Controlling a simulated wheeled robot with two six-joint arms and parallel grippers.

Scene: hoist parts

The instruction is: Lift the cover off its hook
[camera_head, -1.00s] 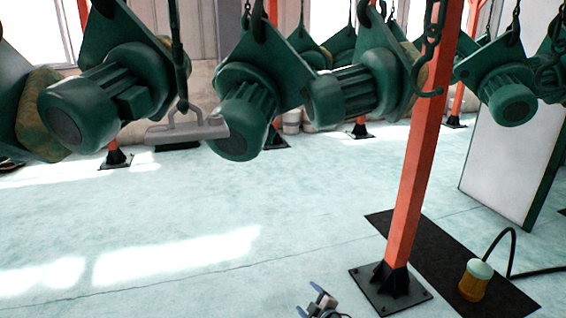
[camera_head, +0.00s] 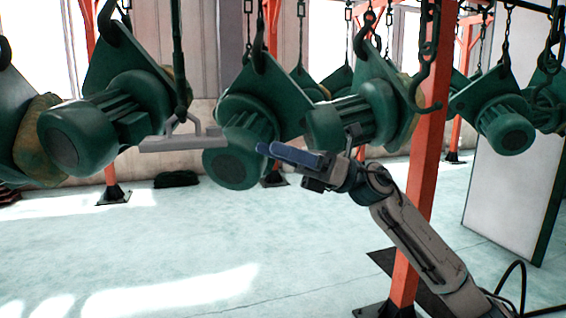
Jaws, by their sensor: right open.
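The grey cover (camera_head: 178,144) is a flat plate with a handle on top, and it hangs level by that handle from a dark green hook (camera_head: 182,105) at left of centre. My right gripper (camera_head: 266,150) comes in from the lower right and points left, with blue fingers. It is open and empty, to the right of the cover and slightly lower in the picture. A gap shows between the fingertips and the cover's right end. My left gripper is not in view.
An orange post (camera_head: 425,170) stands behind my forearm. An empty hook (camera_head: 425,95) hangs near it.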

